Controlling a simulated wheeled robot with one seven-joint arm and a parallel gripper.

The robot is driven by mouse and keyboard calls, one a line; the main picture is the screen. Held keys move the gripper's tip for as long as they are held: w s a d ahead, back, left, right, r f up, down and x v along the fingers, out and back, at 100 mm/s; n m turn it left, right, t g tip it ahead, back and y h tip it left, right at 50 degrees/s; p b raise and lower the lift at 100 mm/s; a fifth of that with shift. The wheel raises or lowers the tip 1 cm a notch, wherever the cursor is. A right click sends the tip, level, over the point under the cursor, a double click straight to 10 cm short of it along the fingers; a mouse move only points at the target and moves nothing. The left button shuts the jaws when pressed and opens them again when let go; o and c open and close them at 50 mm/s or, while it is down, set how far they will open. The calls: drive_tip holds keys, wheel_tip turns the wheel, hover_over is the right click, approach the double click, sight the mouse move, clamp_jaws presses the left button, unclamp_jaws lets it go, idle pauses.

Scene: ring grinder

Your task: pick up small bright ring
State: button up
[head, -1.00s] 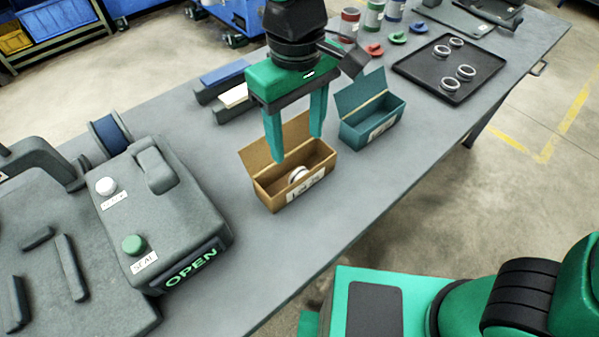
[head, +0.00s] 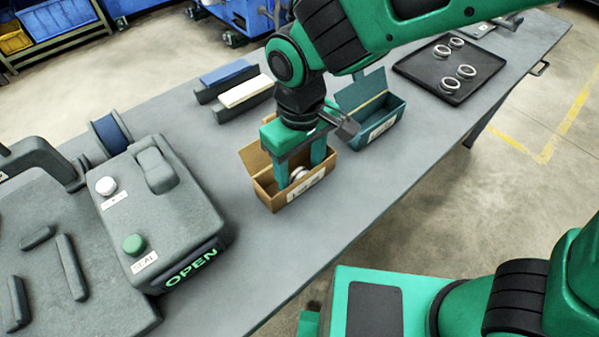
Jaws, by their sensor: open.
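A bright silver ring (head: 299,173) lies inside the open brown cardboard box (head: 292,199). It is partly hidden by the box's front wall and one finger. My gripper (head: 301,171) points down into this box, its two green fingers apart on either side of the ring. I cannot tell whether the fingers touch the ring. More silver rings (head: 466,71) lie on a black tray (head: 420,73) at the upper right, well away from the gripper.
An open teal box (head: 377,128) stands just right of the brown box. A grey machine (head: 160,215) with buttons and an OPEN display is at the left. Blue and cream blocks (head: 245,92) sit in holders behind. The grey table (head: 260,260) is clear in front.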

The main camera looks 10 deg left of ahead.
drive_tip(key=shift+c, duration=0.2)
drive_tip(key=c, duration=1.2)
